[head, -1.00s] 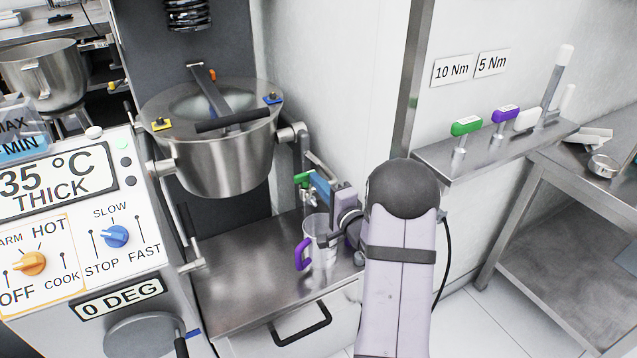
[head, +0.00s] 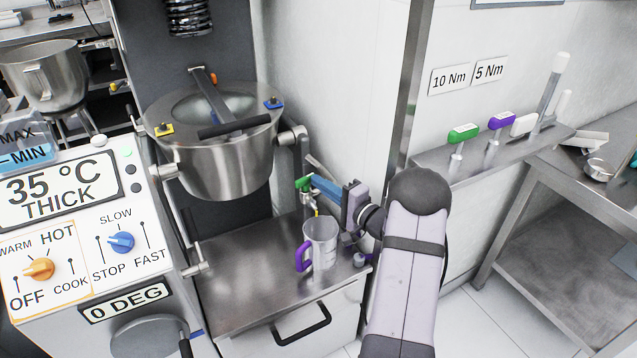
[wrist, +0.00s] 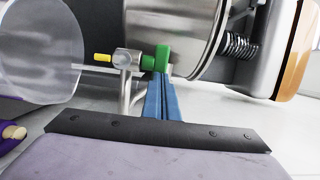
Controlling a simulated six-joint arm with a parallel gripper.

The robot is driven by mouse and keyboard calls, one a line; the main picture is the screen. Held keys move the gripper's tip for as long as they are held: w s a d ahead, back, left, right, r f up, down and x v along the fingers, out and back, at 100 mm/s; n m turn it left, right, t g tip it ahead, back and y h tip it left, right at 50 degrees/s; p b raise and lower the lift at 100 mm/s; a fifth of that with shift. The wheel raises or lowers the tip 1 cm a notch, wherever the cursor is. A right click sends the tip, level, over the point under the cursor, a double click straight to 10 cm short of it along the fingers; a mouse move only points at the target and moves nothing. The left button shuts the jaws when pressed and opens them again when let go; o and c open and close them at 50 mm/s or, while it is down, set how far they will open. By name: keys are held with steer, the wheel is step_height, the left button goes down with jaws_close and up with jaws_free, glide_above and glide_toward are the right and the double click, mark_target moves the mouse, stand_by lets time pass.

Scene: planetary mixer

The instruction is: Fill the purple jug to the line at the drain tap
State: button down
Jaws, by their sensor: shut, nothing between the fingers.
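The clear jug (head: 322,236) with a purple handle (head: 302,254) stands upright on the steel shelf under the drain tap (head: 309,198). The jug's clear wall (wrist: 38,60) also shows in the wrist view. A short yellow stream (head: 317,212) shows below the tap's spout, and its yellow end (wrist: 102,57) is seen in the wrist view. I cannot make out the fill line or liquid level. The tap's green handle (wrist: 162,58) is right at the tips of my gripper (wrist: 161,78). The blue fingers are shut together with nothing between them, touching or nearly touching the handle.
The steel mixer bowl (head: 225,165) hangs above and left of the tap. The steel shelf (head: 245,270) is bare left of the jug. The control panel (head: 75,220) stands at the left. A wall ledge with green and purple-handled tools (head: 500,121) is at the right.

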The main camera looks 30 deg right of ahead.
steer(key=w+d+p, duration=0.1)
steer(key=p, duration=0.1)
steer(key=shift+w+r+p, duration=0.1)
steer(key=shift+p, duration=0.2)
stand_by(0.3)
stand_by(0.4)
steer(key=v, duration=0.7)
stand_by(1.4)
